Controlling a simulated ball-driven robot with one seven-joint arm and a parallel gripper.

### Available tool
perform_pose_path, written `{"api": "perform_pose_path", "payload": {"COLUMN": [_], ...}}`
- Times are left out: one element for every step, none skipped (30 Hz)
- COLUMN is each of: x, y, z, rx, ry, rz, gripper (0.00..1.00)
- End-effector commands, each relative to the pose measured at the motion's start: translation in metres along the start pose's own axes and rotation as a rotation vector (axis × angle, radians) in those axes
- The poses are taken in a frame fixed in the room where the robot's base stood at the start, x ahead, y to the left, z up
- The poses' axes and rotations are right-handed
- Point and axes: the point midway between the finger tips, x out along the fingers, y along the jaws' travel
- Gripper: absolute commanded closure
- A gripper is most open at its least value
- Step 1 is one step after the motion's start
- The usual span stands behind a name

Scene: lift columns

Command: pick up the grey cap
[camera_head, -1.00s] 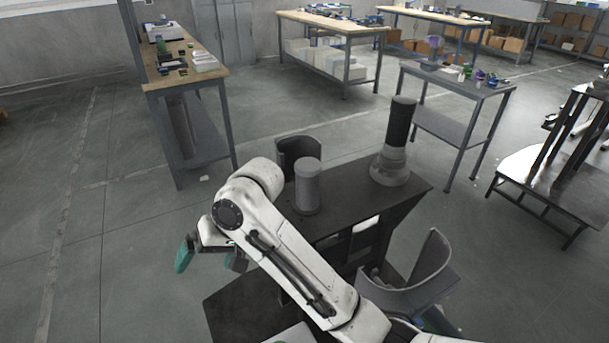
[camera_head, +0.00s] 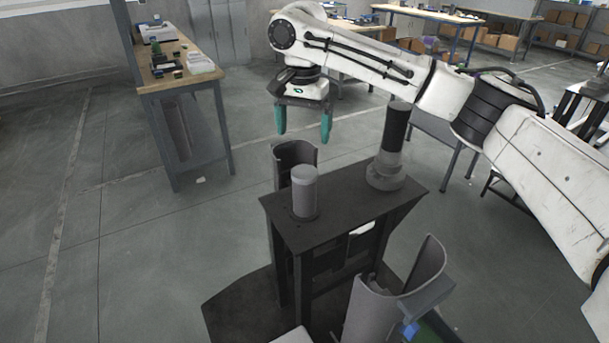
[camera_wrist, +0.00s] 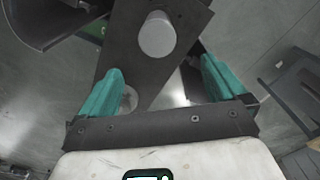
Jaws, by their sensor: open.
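The grey cap (camera_head: 305,193) is an upright light grey cylinder with a paler round top. It stands near the left end of the dark table (camera_head: 342,200) in the head view. In the wrist view the round grey top (camera_wrist: 157,35) shows beyond the fingertips, near the top of the picture. My gripper (camera_head: 303,138) hangs pointing down, above and apart from the cap. Its teal fingers (camera_wrist: 161,66) are spread, with nothing between them. The left finger partly covers a pale round shape in the wrist view; I cannot tell what it is.
A taller column with a dark upper part (camera_head: 391,150) stands at the table's right end, under my arm. A curved grey shell (camera_head: 294,158) is behind the cap. Another shell (camera_head: 372,310) stands in front. A workbench (camera_head: 180,80) is at the back left. Floor to the left is clear.

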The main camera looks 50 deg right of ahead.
Motion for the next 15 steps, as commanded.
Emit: {"api": "perform_pose_path", "payload": {"x": [0.004,0.008,0.014,0.019,0.024,0.030,0.034,0.038,0.043,0.045,0.048,0.050,0.052,0.053,0.056], "y": [0.002,0.002,0.003,0.003,0.003,0.003,0.002,0.002,0.002,0.002,0.002,0.002,0.002,0.002,0.002], "z": [-0.002,-0.002,-0.002,-0.002,-0.001,-0.001,-0.001,-0.001,-0.001,-0.001,-0.001,-0.001,-0.001,-0.001,0.000], "rx": [0.007,0.009,0.009,0.009,0.008,0.008,0.007,0.007,0.007,0.006,0.006,0.005,0.005,0.005,0.005], "ry": [0.000,0.000,0.000,-0.001,-0.001,-0.001,0.000,0.000,0.000,0.000,0.000,0.000,0.000,0.000,0.001], "rz": [0.005,0.005,0.007,0.007,0.005,0.006,0.005,0.004,0.005,0.003,0.003,0.003,0.003,0.004,0.003], "gripper": [0.02,0.02,0.02,0.02,0.02,0.02,0.02,0.02,0.02,0.02,0.02,0.02,0.02,0.02,0.02]}}
